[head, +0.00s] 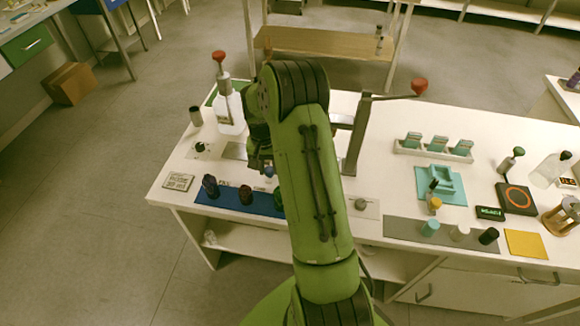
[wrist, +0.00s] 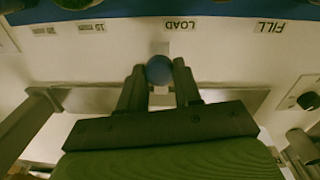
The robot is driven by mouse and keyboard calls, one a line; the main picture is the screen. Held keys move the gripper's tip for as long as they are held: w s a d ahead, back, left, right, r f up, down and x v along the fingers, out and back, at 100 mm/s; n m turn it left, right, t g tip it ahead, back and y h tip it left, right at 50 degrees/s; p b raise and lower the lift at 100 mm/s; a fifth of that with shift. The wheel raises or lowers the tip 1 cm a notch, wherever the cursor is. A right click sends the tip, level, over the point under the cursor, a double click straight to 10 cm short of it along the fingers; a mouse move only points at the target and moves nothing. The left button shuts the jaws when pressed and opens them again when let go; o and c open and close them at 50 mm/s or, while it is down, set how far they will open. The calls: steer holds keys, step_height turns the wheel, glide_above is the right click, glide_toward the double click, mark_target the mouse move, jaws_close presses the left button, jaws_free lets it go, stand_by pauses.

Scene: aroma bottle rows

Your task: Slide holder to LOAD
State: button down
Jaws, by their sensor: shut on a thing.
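My gripper (wrist: 159,72) is shut on a round blue knob (wrist: 159,69), with one dark finger on each side of it. The knob appears to belong to the holder, whose body is mostly hidden under my gripper. In the wrist view the knob lies just below the LOAD label (wrist: 180,25) and slightly left of its middle. The FILL label (wrist: 268,27) is farther right. In the head view the knob (head: 269,171) shows beside my arm, and my gripper (head: 262,166) is partly hidden. A grey rail (wrist: 235,98) extends to both sides of my gripper.
A blue mat (head: 225,197) with dark bottles lies at the table's front edge. A white bottle under a red-knobbed press (head: 219,58) stands behind left. A tall grey post with a red-ended lever (head: 419,86) stands right of my arm. A dark knob (wrist: 308,101) is at the wrist view's right.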

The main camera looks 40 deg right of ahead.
steer(key=shift+w+a, duration=0.75)
steer(key=shift+w, duration=0.25)
steer(key=c, duration=0.8)
jaws_free()
steer(key=r+p, duration=0.1)
steer(key=r, duration=0.4)
steer(key=r+p, duration=0.1)
steer(key=r, duration=0.4)
steer(key=r+p, duration=0.2)
steer(key=r, duration=0.3)
steer(key=shift+w+a+r, duration=0.25)
steer(key=shift+r, duration=0.15)
